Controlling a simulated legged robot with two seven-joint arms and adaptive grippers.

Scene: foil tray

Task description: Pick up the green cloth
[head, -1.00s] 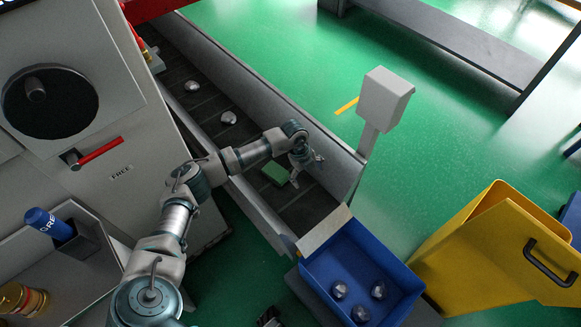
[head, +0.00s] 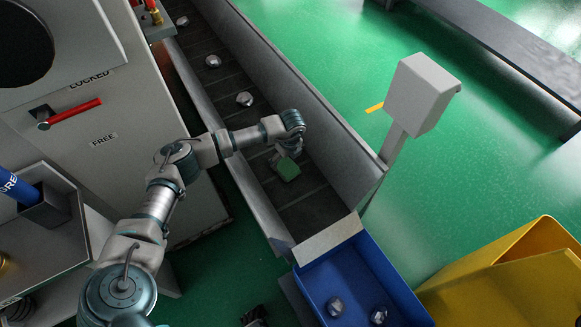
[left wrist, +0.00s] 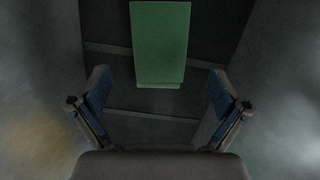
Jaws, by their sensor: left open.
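The green cloth (head: 289,170) lies as a small folded block on the dark conveyor belt, towards its lower end. My left gripper (head: 285,154) is at the cloth, reaching down over the belt and partly blurred against it. In the left wrist view the cloth (left wrist: 160,45) is ahead, roughly centred between the two spread fingers of my left gripper (left wrist: 160,88). The fingers are open, and nothing is between their tips except the cloth's near end close by. A small dark part at the bottom edge may be my right gripper (head: 254,316); its jaws cannot be made out.
Metal lumps (head: 244,99) lie farther up the belt (head: 300,210) between grey side walls. A blue bin (head: 310,285) with metal lumps stands at the belt's end. A grey box on a post (head: 420,95) stands right. A cabinet with a red lever (head: 75,111) stands left.

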